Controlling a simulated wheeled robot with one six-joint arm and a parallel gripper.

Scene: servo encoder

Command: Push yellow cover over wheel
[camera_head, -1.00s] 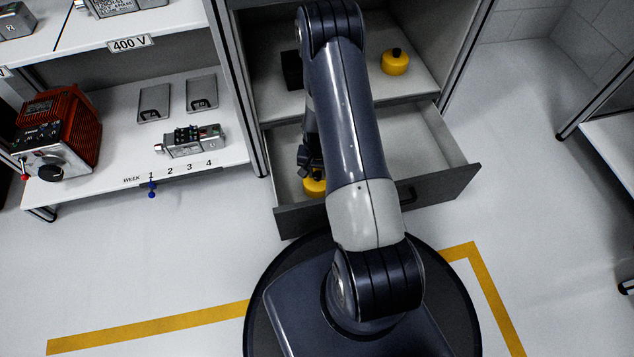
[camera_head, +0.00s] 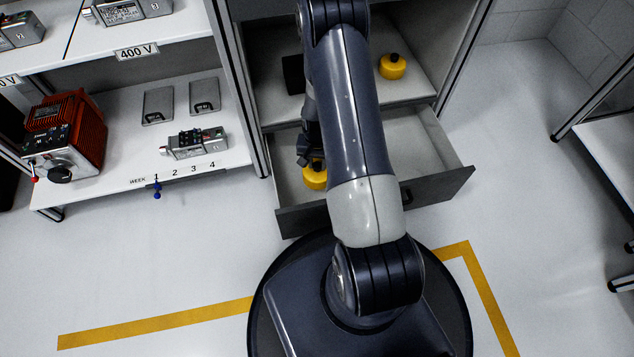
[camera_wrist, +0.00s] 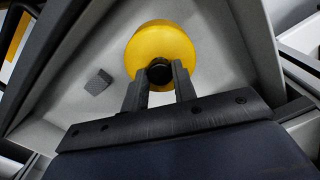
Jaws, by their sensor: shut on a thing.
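A yellow round cover (camera_head: 315,176) with a dark knob sits in the open drawer, partly hidden by my arm in the head view. In the wrist view the yellow cover (camera_wrist: 163,48) is straight ahead, and my gripper (camera_wrist: 160,74) is shut on its dark knob. I cannot tell whether the cover touches the drawer floor. A second yellow cover (camera_head: 392,66) with a black knob stands on the shelf above the drawer. No wheel can be made out in these frames.
The open drawer (camera_head: 440,187) juts out below the cabinet shelf. A small dark grey block (camera_wrist: 98,81) lies in the drawer. At left, a white shelf (camera_head: 120,182) holds a red-and-grey machine (camera_head: 65,135) and a grey device (camera_head: 196,144).

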